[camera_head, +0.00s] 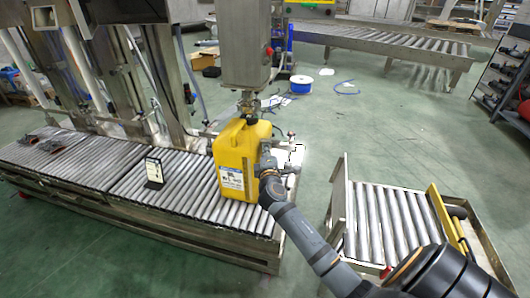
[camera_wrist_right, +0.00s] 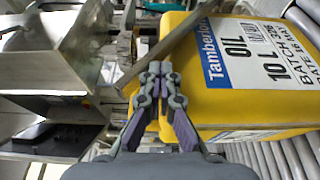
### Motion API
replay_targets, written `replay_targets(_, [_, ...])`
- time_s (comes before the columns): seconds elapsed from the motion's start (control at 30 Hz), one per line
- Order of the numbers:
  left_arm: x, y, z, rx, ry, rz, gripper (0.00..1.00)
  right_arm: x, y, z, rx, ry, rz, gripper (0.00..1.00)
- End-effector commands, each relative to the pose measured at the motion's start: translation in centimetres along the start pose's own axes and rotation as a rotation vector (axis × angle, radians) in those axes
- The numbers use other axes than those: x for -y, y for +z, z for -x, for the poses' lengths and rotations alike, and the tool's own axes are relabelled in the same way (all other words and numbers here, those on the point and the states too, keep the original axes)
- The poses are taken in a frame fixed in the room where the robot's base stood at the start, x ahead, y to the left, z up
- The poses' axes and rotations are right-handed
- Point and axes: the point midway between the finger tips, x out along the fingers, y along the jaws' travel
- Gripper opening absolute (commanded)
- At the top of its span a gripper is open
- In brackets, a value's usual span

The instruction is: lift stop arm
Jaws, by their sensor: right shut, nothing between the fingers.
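A grey metal bar (camera_wrist_right: 178,44), which looks like the stop arm, runs diagonally across the right wrist view in front of a yellow oil canister. My right gripper (camera_wrist_right: 158,72) is shut and empty, with its fingertips close to this bar; I cannot tell whether they touch it. In the head view my right gripper (camera_head: 268,157) is at the right side of the canister (camera_head: 229,158) and hides part of the metal fittings there. The canister stands upright on the roller conveyor under a steel filling head (camera_head: 245,45). My left gripper is not in view.
The roller conveyor (camera_head: 110,160) runs to the left and carries a small sign (camera_head: 153,172). A short roller section (camera_head: 385,222) with a yellow bar (camera_head: 447,222) stands at right, across a floor gap. Another conveyor (camera_head: 390,42) and a blue-white spool (camera_head: 301,84) are behind.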

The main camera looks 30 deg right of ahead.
Motion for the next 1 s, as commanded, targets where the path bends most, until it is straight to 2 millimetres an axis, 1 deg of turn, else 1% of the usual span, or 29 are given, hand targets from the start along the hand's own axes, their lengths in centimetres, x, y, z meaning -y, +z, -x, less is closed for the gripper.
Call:
replay_targets(0.03, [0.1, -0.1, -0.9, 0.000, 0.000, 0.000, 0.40, -1.0, 0.1, -0.2, 0.000, 0.002, 0.001, 0.00])
replay_targets(0.13, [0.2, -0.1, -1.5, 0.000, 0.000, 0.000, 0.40, -1.8, 0.2, -0.7, 0.000, 0.002, 0.002, 0.00])
replay_targets(0.43, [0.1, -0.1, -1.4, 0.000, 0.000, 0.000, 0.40, -1.6, 0.3, -0.8, 0.000, 0.001, 0.001, 0.00])
replay_targets(0.57, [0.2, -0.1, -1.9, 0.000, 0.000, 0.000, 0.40, -2.2, 0.4, -1.0, 0.000, 0.002, 0.001, 0.00])
replay_targets(1.0, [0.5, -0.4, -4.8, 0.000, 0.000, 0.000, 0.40, -5.8, 1.4, -3.7, 0.000, 0.002, 0.002, 0.00])
